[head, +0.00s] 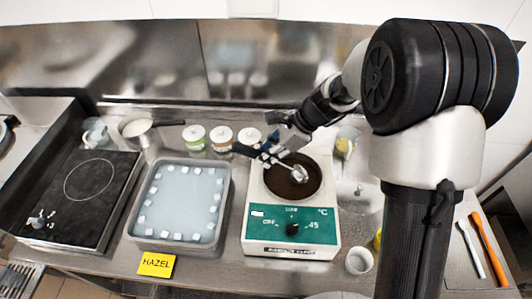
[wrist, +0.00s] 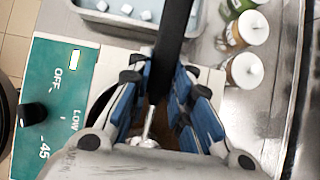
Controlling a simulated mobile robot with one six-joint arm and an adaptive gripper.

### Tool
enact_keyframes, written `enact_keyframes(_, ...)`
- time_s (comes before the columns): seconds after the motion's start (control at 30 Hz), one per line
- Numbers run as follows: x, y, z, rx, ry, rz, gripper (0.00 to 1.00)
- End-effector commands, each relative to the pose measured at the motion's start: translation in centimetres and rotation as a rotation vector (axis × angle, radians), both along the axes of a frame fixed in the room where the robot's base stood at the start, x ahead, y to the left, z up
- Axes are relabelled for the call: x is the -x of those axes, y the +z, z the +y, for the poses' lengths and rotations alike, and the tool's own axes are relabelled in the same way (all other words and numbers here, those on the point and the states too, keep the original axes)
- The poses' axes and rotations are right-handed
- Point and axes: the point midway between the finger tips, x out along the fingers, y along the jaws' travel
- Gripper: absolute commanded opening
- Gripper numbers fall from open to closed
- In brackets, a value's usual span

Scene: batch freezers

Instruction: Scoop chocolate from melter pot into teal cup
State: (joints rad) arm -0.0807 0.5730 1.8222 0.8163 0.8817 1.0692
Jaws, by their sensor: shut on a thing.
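The melter (head: 292,228) has a teal front panel with a dial and a round pot of dark chocolate (head: 283,187) in its top. My gripper (head: 270,151) is above the pot's back left edge, shut on a scoop with a dark handle (wrist: 174,40). The scoop's shiny metal head (head: 299,174) is over or in the chocolate; I cannot tell its depth or whether it holds chocolate. In the wrist view, my gripper's blue fingers (wrist: 160,95) flank the handle and partly hide the pot. I cannot clearly pick out a teal cup.
An ice-filled tray (head: 148,232) stands left of the melter, behind a yellow HAZEL card (head: 155,264). A black hotplate (head: 78,195) is farther left. Several lidded jars (head: 221,138) line the back. A small pale cup (head: 359,261) stands right of the melter near the front edge.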

Motion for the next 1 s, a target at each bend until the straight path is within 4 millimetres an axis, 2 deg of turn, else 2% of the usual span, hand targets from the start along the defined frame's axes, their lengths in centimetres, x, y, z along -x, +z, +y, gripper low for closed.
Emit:
enact_keyframes(0.17, 0.0, -1.6, -0.2, 0.000, 0.000, 0.000, 0.00)
enact_keyframes(0.7, 0.0, -1.2, -4.2, 0.001, -0.002, -0.001, 0.00)
enact_keyframes(1.0, 0.0, -1.6, -3.2, 0.098, 0.001, 0.000, 0.00)
